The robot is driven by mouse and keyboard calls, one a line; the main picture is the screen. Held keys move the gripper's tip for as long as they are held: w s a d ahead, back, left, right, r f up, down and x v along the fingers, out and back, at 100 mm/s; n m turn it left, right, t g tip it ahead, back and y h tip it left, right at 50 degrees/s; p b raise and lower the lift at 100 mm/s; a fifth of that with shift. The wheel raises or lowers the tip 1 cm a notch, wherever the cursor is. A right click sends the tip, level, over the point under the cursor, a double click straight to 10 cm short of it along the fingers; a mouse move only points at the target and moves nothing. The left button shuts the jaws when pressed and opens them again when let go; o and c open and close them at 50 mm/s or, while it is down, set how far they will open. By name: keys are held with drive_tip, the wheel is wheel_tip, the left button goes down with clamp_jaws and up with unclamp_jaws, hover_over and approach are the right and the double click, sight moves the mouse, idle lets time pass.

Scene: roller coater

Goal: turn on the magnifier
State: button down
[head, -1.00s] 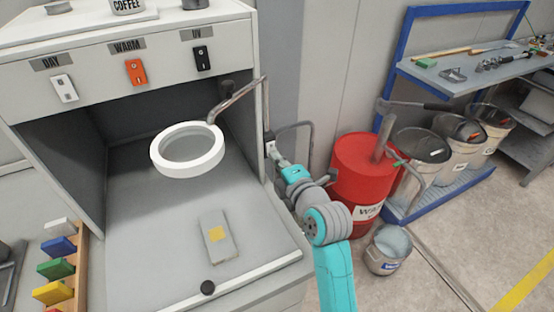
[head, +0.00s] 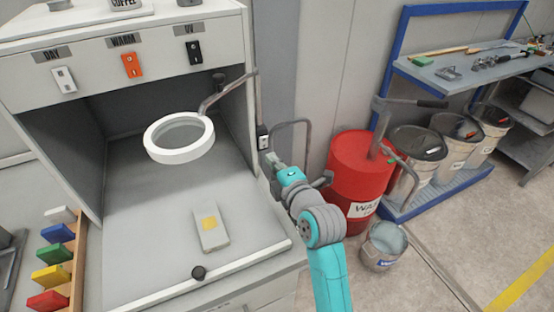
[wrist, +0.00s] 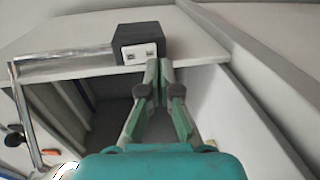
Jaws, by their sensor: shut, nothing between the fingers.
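The magnifier (head: 152,150) is a white ring around a lens. It hangs on a bent metal arm over the booth floor at the right side of the cabinet. I cannot tell whether its ring is lit. A small dark switch box (head: 263,138) with a pale switch face sits on the cabinet's right edge, and it is large in the wrist view (wrist: 128,36). My gripper (head: 271,159) is just below the box in the head view. In the wrist view my gripper (wrist: 160,68) is shut and empty, its tips close to the box's lower right corner. I cannot tell whether they touch it.
Three switches, white (head: 63,80), orange (head: 131,65) and black (head: 195,53), line the cabinet front. A grey panel with a yellow patch (head: 211,228) lies on the booth floor. A red drum (head: 357,170) and metal bucket (head: 383,247) stand right of my arm.

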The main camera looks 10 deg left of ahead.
drive_tip(key=s+d+f, duration=0.1)
drive_tip(key=s+d, duration=0.5)
drive_tip(key=s, duration=0.2)
drive_tip(key=shift+s+f, duration=0.15)
drive_tip(key=shift+s, duration=0.2)
drive_tip(key=s+d+f+m+t+h, duration=0.1)
drive_tip(key=s+d+f+m+h, duration=0.5)
drive_tip(key=s+d+f+m, duration=1)
drive_tip(key=s+d+r+m+h, duration=0.1)
drive_tip(key=s+d+r+m, duration=0.1)
drive_tip(key=s, duration=1)
drive_tip(key=s+d+r+m+h, duration=0.2)
drive_tip(key=s+d+m, duration=0.2)
drive_tip(key=s, duration=0.9)
drive_tip(key=m, duration=0.2)
drive_tip(key=shift+s+d+m, duration=0.15)
drive_tip(key=shift+m, duration=0.25)
